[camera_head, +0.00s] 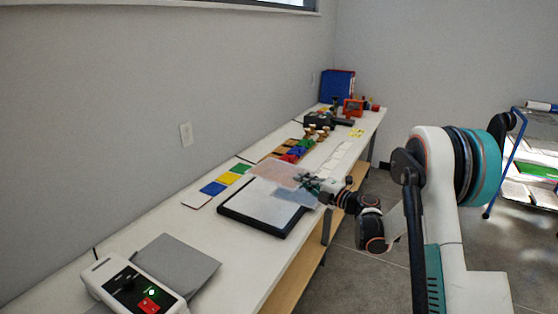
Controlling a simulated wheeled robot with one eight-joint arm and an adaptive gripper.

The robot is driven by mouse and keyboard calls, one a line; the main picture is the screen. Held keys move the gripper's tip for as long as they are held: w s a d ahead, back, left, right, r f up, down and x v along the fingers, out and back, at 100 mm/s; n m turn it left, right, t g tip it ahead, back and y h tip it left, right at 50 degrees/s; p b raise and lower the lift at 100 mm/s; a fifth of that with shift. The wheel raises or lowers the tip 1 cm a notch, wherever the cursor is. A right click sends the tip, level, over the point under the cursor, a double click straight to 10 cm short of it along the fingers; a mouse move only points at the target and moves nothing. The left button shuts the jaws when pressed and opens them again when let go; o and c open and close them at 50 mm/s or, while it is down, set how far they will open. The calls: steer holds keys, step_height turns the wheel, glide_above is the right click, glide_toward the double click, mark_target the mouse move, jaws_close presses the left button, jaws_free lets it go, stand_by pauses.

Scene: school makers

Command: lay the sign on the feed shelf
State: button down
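A thin see-through sheet with a pinkish part (276,173) and a bluish part (296,196), which looks like the sign, is above the far right part of a black-rimmed white tray (235,216). My gripper (315,185) is at the sheet's right edge and appears shut on it; the fingertips are small and partly hidden. A white machine (132,289) with a green light and a red button is at the near left. A flat grey plate (178,262) next to it looks like the feed shelf; it is bare.
The long white table (228,266) runs along the wall. Coloured cards (214,188) lie left of the tray. Coloured blocks (296,151), white cards (335,158) and a black device (320,118) are farther back. The table between plate and tray is clear.

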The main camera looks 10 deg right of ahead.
steer(key=s+d+r+m+t+h, duration=0.1)
steer(key=s+r+m+t+h, duration=0.3)
steer(key=s+m+h, duration=0.4)
steer(key=s+r+h, duration=0.1)
steer(key=s+h, duration=0.1)
steer(key=h, duration=0.1)
steer(key=shift+s+d+r+h, duration=0.2)
steer(key=shift+s+h, duration=0.1)
steer(key=shift+s, duration=0.1)
